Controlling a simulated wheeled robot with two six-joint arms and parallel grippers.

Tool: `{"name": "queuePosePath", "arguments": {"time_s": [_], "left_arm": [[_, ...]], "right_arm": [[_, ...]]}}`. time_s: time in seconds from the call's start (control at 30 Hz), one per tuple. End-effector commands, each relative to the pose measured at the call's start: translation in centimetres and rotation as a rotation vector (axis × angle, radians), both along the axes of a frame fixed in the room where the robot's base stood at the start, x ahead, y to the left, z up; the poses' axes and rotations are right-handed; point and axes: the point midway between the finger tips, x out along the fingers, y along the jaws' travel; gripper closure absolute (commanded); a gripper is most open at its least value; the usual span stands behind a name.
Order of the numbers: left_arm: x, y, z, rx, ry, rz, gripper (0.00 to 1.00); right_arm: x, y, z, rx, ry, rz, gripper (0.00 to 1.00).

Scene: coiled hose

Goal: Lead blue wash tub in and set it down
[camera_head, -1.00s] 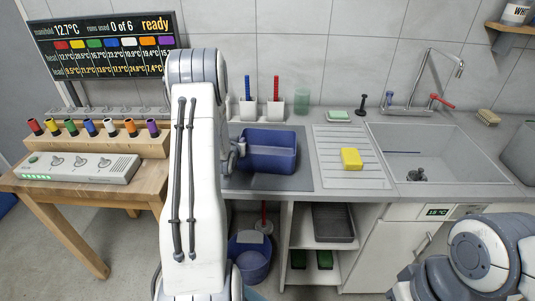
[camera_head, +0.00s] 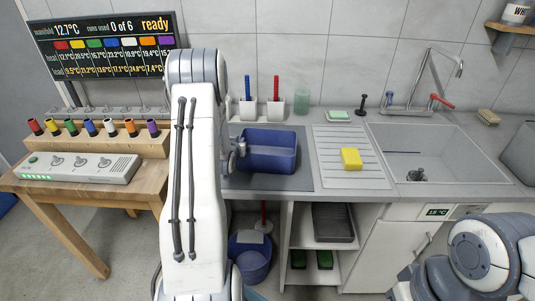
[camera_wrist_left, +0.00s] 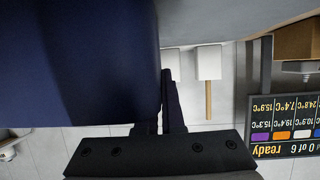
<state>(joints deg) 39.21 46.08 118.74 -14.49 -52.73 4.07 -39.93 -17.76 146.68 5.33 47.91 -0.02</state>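The blue wash tub (camera_head: 268,163) is upright over the dark mat (camera_head: 303,177) on the counter, left of the drainboard. I cannot tell whether its base touches the mat. My left gripper (camera_head: 238,149) is at the tub's left wall, partly hidden by my left arm. In the left wrist view the tub (camera_wrist_left: 80,65) fills the upper left. One dark finger of the left gripper (camera_wrist_left: 163,115) lies along the tub's edge and the other is mostly hidden behind it, so the gripper looks shut on the wall. My right gripper is out of view.
A yellow sponge (camera_head: 350,158) lies on the ribbed drainboard (camera_head: 345,129), beside the sink (camera_head: 440,150). White holders (camera_head: 249,111) with blue and red handles and a green glass (camera_head: 302,101) stand behind the tub. The control box (camera_head: 80,167) sits on the wooden table at left.

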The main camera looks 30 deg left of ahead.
Motion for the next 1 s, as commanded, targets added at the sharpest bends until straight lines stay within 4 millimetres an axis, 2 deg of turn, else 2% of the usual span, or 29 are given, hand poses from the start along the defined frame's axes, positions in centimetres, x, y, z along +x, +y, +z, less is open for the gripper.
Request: {"name": "queuePosePath", "arguments": {"time_s": [0.53, 1.0], "left_arm": [[0.0, 0.0, 0.4, 0.001, -0.002, 0.0, 1.0], [0.0, 0.0, 4.1, 0.001, -0.002, 0.0, 1.0]], "right_arm": [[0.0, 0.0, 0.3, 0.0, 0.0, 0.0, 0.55], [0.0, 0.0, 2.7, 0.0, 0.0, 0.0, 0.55]]}}
